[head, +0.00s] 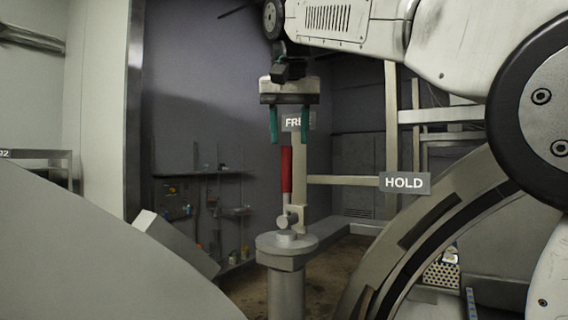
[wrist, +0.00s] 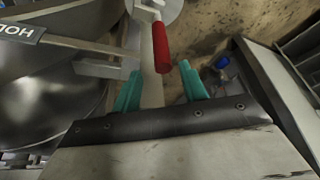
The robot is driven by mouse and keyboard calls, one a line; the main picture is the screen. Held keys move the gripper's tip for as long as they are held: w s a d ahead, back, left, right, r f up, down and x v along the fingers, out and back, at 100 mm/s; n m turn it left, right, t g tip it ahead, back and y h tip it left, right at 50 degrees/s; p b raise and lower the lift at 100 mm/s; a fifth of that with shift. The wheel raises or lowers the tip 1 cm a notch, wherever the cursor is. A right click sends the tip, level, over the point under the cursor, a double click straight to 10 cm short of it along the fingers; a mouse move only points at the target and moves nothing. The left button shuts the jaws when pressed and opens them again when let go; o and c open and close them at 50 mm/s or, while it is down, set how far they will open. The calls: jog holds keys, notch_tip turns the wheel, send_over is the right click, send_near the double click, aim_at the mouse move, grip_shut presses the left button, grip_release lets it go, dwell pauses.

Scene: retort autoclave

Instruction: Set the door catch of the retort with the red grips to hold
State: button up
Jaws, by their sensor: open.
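The door catch is a lever with a red grip (head: 286,170), standing upright on a round grey pedestal (head: 287,243) in the head view. A FREE plate (head: 297,122) is behind its top, partly covered by a finger. A HOLD plate (head: 404,183) is on a bar to the right. My gripper (head: 290,138) is open above the red grip, its two teal fingertips pointing down on either side of the grip's line. In the wrist view the red grip (wrist: 162,48) shows beyond and between the open fingertips (wrist: 160,82), with nothing held.
A large curved metal ring (head: 440,235) is at the lower right, and a pale curved surface (head: 90,255) fills the lower left. A post and bar (head: 345,180) run behind the lever. Shelves with small items (head: 205,210) stand at the back left.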

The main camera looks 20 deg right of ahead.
aim_at(287, 162)
jog(key=x, duration=0.7)
jog(key=shift+a+f, duration=0.1)
jog(key=shift+a, duration=0.2)
jog(key=shift+d, duration=0.1)
grip_shut()
